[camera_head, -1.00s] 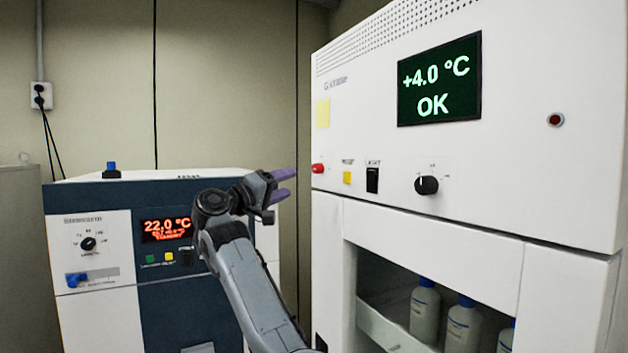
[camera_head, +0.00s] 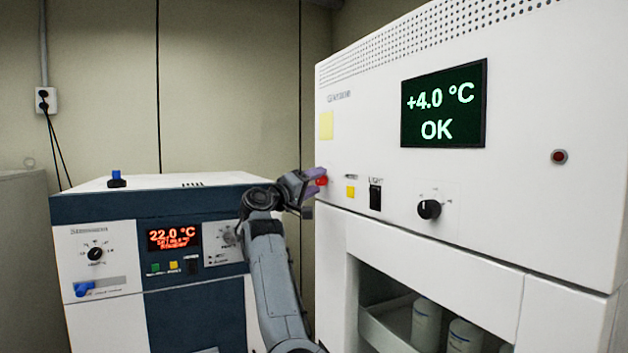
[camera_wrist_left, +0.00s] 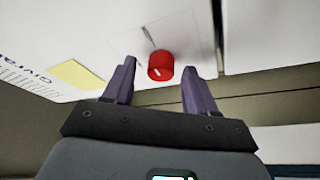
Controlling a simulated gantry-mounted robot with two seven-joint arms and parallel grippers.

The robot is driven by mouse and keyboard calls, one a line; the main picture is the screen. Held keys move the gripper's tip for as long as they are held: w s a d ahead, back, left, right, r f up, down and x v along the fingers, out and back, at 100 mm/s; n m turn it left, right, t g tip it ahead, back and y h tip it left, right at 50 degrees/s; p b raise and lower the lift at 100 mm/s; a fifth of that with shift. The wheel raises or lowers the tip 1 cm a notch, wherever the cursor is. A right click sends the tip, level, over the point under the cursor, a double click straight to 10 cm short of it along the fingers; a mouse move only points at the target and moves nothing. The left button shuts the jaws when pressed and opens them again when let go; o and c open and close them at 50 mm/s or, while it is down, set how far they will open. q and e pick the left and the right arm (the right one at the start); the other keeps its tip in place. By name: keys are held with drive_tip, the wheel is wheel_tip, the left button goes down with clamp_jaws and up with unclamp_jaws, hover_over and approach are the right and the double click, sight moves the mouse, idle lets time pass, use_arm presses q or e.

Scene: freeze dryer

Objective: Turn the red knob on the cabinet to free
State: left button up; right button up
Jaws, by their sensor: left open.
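The red knob (camera_head: 321,181) is on the left end of the white cabinet's (camera_head: 540,220) front panel, partly hidden by my gripper in the head view. In the left wrist view the fingertips (camera_wrist_left: 158,68) stand to either side of the knob. I cannot tell whether they touch it. My right gripper is not in view.
A yellow button (camera_head: 350,192), a dark switch (camera_head: 375,197) and a black dial (camera_head: 428,209) sit right of the knob. A blue and white unit (camera_head: 200,310) stands at left behind my arm. White bottles (camera_head: 426,325) stand in the cabinet's open bay.

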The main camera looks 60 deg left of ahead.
use_arm(q)
drive_tip(key=c, duration=1.1)
drive_tip(key=shift+o, duration=0.2)
